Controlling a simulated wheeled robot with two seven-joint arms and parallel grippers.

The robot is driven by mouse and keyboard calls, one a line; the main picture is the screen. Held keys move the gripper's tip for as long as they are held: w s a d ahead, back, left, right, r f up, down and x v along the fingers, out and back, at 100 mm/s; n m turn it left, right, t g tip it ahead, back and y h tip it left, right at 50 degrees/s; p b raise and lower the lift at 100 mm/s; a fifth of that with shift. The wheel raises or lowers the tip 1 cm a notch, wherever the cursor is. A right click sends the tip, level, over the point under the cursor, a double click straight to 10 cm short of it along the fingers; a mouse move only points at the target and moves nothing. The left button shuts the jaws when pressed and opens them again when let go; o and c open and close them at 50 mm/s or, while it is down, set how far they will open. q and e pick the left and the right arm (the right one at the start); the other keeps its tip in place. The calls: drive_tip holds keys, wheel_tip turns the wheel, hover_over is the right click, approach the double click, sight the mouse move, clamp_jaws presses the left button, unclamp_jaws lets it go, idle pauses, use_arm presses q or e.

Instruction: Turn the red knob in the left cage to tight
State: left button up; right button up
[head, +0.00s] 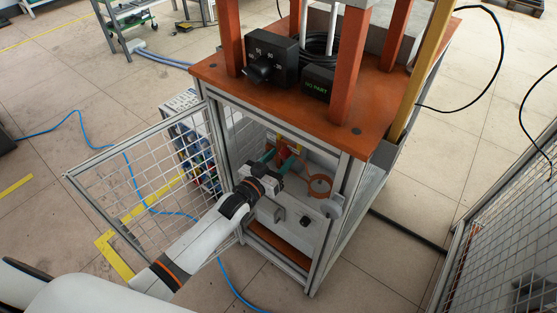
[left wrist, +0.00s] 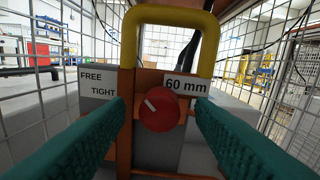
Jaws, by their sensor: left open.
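The red knob (left wrist: 160,109) is in the middle of the left wrist view, on the front of an orange and grey fixture. Its white mark points up and left, toward the side with the FREE (left wrist: 91,76) and TIGHT (left wrist: 103,91) labels. I cannot tell exactly which label it lines up with. My left gripper (head: 275,163) reaches into the cage under the orange table. Its teal fingers (left wrist: 163,115) are open, one on each side of the knob, with visible gaps. The knob cannot be made out clearly in the head view. My right gripper is not in view.
A yellow handle (left wrist: 172,15) arches above the knob, and a "60 mm" label (left wrist: 186,86) is at its upper right. The mesh door (head: 130,175) stands open left of my arm. The cage frame (head: 328,225) and an orange ring (head: 320,185) are to the gripper's right.

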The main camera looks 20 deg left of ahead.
use_arm(q)
drive_tip(key=c, duration=1)
drive_tip(key=shift+o, duration=0.2)
